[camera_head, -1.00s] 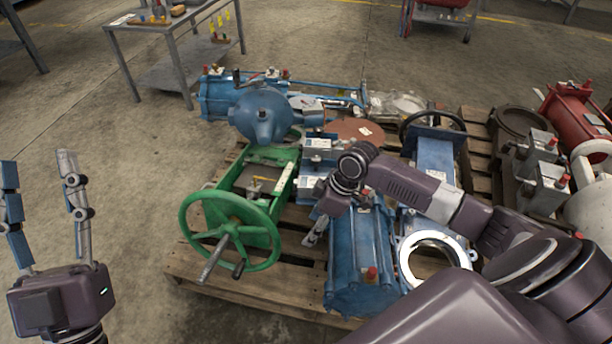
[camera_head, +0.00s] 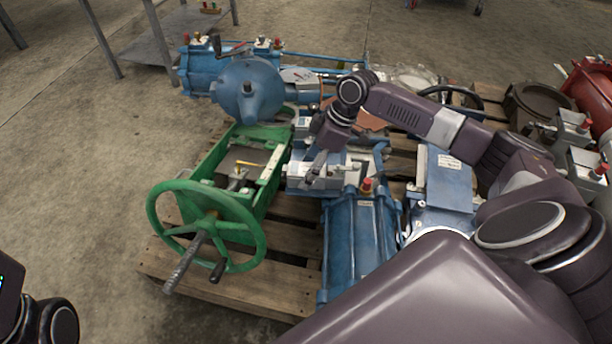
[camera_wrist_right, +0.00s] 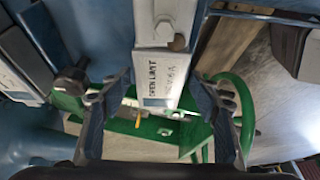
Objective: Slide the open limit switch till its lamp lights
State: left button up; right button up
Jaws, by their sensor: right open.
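The open limit switch (camera_wrist_right: 160,72) is a pale grey box with "OPEN LIMIT" lettering and a bolt head on top. In the right wrist view it lies between the two fingers, with a gap visible on each side. My right gripper (camera_wrist_right: 160,112) is open and empty around it. In the head view this gripper (camera_head: 317,167) points down and left at grey boxes by the blue valve parts, partly covering them. I cannot make out a lit lamp. Only the edge of my left wrist shows at the lower left; its fingers are out of frame.
A green frame with a green handwheel (camera_head: 208,226) stands left of the right gripper, with a yellow pointer (camera_head: 246,163) inside. A blue cylinder (camera_head: 356,237) lies in front. A wooden pallet (camera_head: 235,288) carries them.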

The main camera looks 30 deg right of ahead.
jog(key=shift+w+a+f, duration=0.15)
jog(key=shift+a+f, duration=0.1)
jog(key=shift+f, duration=0.35)
grip_shut()
